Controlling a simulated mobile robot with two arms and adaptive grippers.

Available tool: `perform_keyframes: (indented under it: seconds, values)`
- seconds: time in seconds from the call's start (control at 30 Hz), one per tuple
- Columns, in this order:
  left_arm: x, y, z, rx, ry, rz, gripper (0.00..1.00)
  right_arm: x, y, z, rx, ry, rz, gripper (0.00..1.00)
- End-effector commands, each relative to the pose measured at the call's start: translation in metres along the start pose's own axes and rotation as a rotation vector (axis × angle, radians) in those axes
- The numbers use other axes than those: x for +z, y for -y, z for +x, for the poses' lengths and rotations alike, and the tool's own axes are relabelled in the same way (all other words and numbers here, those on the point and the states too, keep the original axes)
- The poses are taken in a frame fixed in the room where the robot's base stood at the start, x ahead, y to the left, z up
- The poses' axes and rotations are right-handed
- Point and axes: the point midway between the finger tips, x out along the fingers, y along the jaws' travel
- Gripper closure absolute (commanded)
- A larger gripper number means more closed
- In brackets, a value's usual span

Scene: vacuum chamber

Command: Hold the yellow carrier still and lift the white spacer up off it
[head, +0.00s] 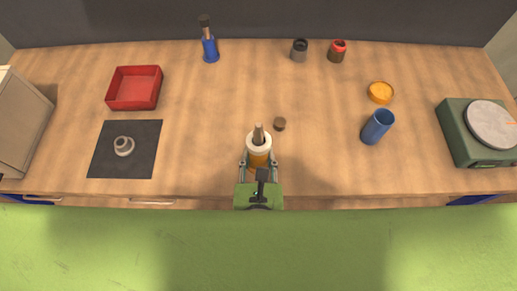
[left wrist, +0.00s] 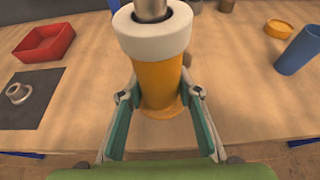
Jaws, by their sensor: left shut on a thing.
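The yellow carrier (head: 259,160) stands upright near the front edge of the table; in the left wrist view it shows as an orange-yellow cylinder (left wrist: 160,85) with a wider foot. The white spacer (head: 252,147) is a thick ring on top of it, around a grey-brown post that sticks up through its hole. The spacer fills the top of the left wrist view (left wrist: 135,38). My left gripper (left wrist: 160,97) is shut on the carrier, one finger on each side, below the spacer. It also shows in the head view (head: 258,167). My right gripper is not in view.
A small brown cap (head: 279,124) lies just behind the carrier. A blue cup (head: 377,127) and yellow dish (head: 380,92) stand right, a green scale (head: 455,140) farther right. A red tray (head: 113,90) and dark mat (head: 105,160) with a grey fitting lie left.

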Motion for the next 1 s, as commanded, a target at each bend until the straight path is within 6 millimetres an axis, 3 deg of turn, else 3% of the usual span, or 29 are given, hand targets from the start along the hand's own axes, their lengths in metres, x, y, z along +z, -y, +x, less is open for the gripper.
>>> perform_keyframes:
  seconds: [0.37,1.0]
  values:
    - [0.002,0.0,0.0,-0.001,0.004,-0.001,1.0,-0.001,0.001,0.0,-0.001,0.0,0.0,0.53]
    - [-0.007,0.0,0.028,0.0,0.005,-0.001,1.0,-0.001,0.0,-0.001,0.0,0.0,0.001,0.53]
